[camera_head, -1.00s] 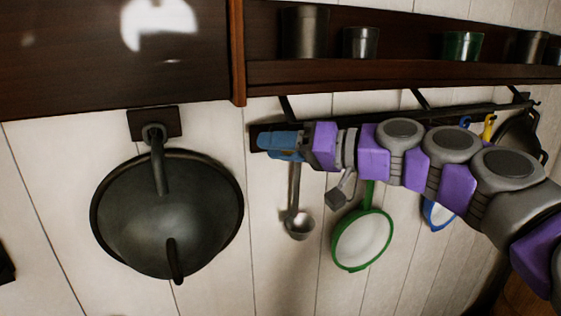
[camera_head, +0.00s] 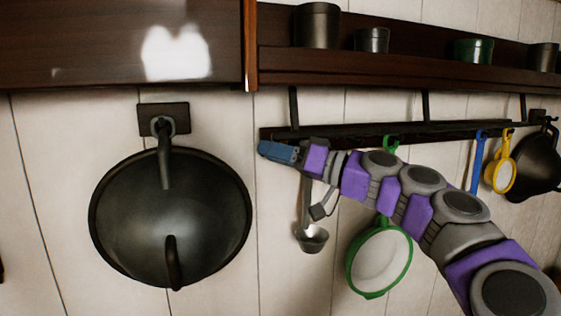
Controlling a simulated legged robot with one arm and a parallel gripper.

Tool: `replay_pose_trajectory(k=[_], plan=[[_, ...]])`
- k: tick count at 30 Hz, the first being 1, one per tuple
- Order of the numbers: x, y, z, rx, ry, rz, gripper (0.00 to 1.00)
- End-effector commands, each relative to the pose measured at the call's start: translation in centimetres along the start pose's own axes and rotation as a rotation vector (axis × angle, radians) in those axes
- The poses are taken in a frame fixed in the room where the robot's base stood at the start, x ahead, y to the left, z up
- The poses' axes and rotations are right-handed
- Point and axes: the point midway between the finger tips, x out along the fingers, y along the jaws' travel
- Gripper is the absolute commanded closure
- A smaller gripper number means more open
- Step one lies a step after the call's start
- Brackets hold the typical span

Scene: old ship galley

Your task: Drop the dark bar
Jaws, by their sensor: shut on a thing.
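The dark bar (camera_head: 345,131) is long and runs level along the white plank wall, below the shelf. My gripper (camera_head: 268,150) has blue fingers and is at the bar's left end, overlapping its lower edge. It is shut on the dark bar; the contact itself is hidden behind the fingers. My purple and grey arm comes in from the lower right and covers part of the wall under the bar.
A ladle (camera_head: 312,238) and a green-rimmed strainer (camera_head: 380,262) hang below the bar. A yellow-rimmed strainer (camera_head: 503,176) and a dark pan (camera_head: 536,165) hang at right. A large wok (camera_head: 170,215) hangs at left. Cups stand on the wooden shelf (camera_head: 400,70).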

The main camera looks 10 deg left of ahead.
Motion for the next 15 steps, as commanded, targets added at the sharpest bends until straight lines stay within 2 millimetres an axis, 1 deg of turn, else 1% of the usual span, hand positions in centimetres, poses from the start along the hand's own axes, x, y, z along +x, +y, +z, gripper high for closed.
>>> replay_pose_trajectory(k=[6,15], plan=[[0.44,0.55,-0.4,-0.042,0.046,-0.026,1.0],[0.51,0.51,-0.82,-0.06,0.063,-0.036,1.0]])
